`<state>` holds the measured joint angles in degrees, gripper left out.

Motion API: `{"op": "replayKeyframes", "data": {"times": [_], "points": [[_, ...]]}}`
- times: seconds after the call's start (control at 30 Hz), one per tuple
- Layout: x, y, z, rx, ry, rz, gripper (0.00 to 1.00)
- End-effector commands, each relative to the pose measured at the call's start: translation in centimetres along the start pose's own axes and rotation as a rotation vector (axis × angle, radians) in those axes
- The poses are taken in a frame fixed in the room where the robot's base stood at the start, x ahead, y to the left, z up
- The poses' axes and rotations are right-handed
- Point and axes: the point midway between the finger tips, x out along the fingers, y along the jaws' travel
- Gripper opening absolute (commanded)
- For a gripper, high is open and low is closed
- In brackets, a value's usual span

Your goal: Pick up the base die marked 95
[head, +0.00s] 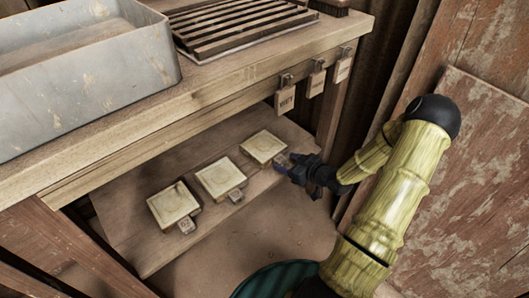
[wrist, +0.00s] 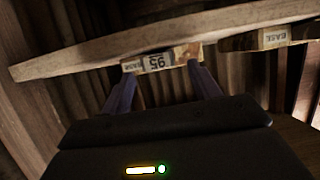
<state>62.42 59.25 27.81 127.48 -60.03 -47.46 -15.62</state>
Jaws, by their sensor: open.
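The base die marked 95 (wrist: 160,62) shows upside down in the wrist view, its label facing me. It lies between my gripper's two fingertips (wrist: 162,77), which are spread apart with no visible grip on it. In the head view, three pale square dies with small front tags rest on the lower shelf. My gripper (head: 286,166) is at the front tag of the rightmost die (head: 263,147). Its fingers partly hide that tag. The middle die (head: 221,178) and left die (head: 173,205) are to its left. The tag numbers are too small to read in the head view.
Another die labelled BASE (wrist: 275,38) is at the right in the wrist view. The lower shelf (head: 150,255) lies under the wooden bench top (head: 110,120). Several tags (head: 285,100) hang from the bench front. A metal tray (head: 95,75) and slatted rack (head: 240,25) stand above.

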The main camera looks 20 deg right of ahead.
Motion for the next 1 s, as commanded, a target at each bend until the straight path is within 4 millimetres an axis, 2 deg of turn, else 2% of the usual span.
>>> {"op": "replayKeyframes", "data": {"times": [0.1, 0.23, 0.77, 0.8, 1.0], "points": [[1.7, 0.0, 0.4, -0.004, 0.001, -0.001, 0.62], [2.7, 0.0, 0.1, -0.003, 0.001, -0.001, 0.62], [2.7, 0.0, 0.0, -0.001, 0.000, 0.000, 0.62], [2.7, 0.0, 0.0, -0.001, 0.000, 0.000, 0.60], [2.7, 0.0, 0.0, -0.001, 0.000, 0.000, 0.21]]}}
